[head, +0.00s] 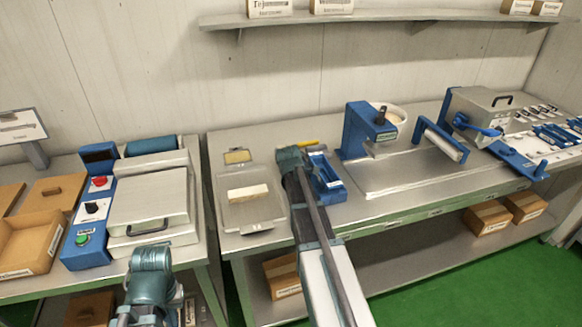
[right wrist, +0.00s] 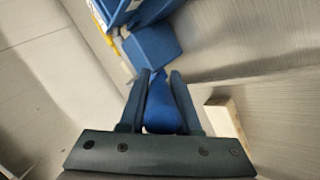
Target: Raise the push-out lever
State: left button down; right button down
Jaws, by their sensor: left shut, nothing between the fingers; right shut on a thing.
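My right gripper (head: 291,158) is at the left edge of a blue press unit (head: 326,176) on the middle bench. In the right wrist view its fingers (right wrist: 160,85) are shut on the blue push-out lever (right wrist: 160,112). The blue body of the unit (right wrist: 151,45) shows just beyond the fingertips. In the head view my right arm and gripper hide the lever, so its height is unclear. My left gripper (head: 152,256) is shut and empty, in front of the left bench and apart from everything.
A cream bar (head: 248,192) lies on a tray (head: 250,216) left of my right arm; a pale block (right wrist: 226,121) shows in the right wrist view. A machine with buttons (head: 92,210) and a metal-lidded box (head: 150,195) stand left.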

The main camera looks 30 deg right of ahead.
dwell(0.3)
jog(key=c, duration=0.6)
grip_release()
jog(key=p+v, duration=1)
jog(key=v, duration=0.3)
jog(key=shift+s+a+r, duration=0.2)
jog(key=shift+r, duration=0.05)
